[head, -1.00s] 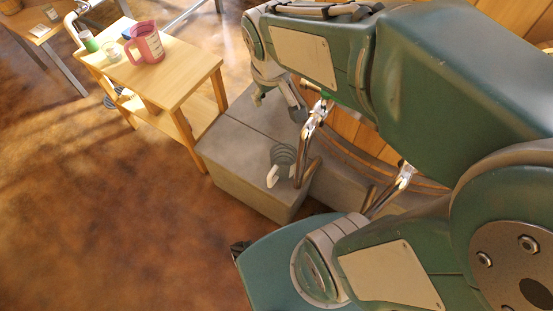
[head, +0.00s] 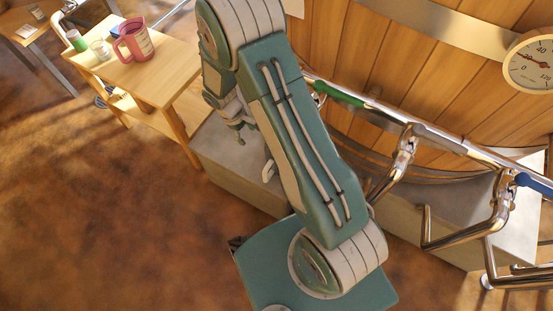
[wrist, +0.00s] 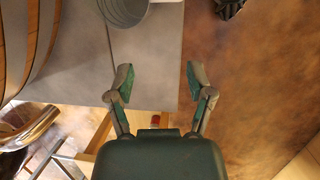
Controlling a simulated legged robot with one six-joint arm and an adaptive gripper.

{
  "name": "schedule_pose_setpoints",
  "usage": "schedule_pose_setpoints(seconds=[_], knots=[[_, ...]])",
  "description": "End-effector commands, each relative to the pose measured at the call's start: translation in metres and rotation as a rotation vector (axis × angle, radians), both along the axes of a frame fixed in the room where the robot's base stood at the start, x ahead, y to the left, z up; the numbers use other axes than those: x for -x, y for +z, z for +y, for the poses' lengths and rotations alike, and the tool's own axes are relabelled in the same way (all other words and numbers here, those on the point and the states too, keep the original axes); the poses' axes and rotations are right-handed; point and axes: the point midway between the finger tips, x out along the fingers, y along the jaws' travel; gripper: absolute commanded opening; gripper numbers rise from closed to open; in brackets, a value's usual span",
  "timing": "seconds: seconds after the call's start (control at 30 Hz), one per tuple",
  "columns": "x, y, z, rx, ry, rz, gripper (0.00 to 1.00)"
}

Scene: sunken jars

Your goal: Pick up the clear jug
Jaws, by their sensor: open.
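A grey ribbed, partly see-through vessel stands on the grey stone step; I take it for the clear jug. In the head view only its white handle (head: 268,171) shows, the rest hidden behind my arm. The wrist view shows the jug (wrist: 125,12) cut off by the top edge, above and left of my fingers. My gripper (wrist: 160,75) is open and empty, its two fingers apart and not touching the jug. In the head view my gripper (head: 240,130) hangs above the step, partly covered by my arm.
A wooden side table (head: 165,75) at upper left holds a pink jug (head: 134,42), a small clear cup (head: 100,49) and a green bottle (head: 77,40). The brown floor is open at left.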

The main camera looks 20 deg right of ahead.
Motion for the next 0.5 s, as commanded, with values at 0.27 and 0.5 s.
schedule_pose_setpoints(seconds=[0.27,0.5], knots=[[0.025,-0.103,0.004,0.019,0.121,0.134,0.68],[0.036,-0.134,0.002,0.022,0.155,0.168,0.68]])
